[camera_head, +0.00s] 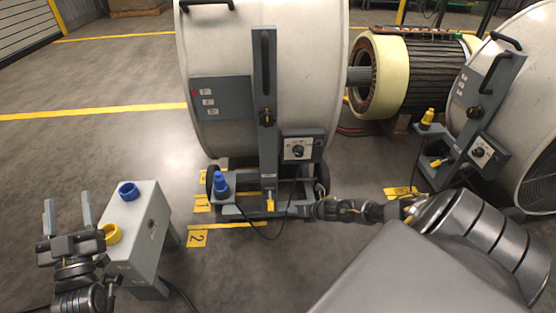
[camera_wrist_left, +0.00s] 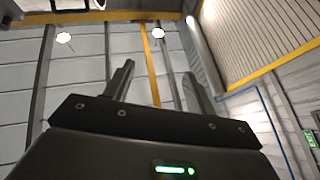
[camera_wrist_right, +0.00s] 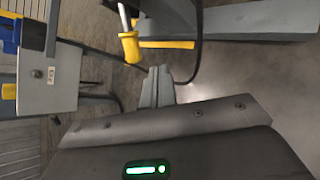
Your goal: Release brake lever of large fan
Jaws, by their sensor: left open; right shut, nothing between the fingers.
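The large fan (camera_head: 225,140) stands upright in the middle of the head view on a grey frame. A lever with a yellow handle (camera_head: 270,203) hangs low at the front of that frame; it shows close up in the right wrist view (camera_wrist_right: 130,46). My right gripper (camera_head: 294,211) is shut and empty, just to the right of the yellow handle in the head view. In the right wrist view its fingers (camera_wrist_right: 158,82) are together, apart from the handle in the picture. My left gripper (camera_head: 68,212) is open and empty at the lower left, pointing up.
A blue plug (camera_head: 220,183) is on the fan's base. A second fan (camera_head: 510,90) with a yellow lever (camera_head: 440,162) stands right. A black cable loops near the yellow handle.

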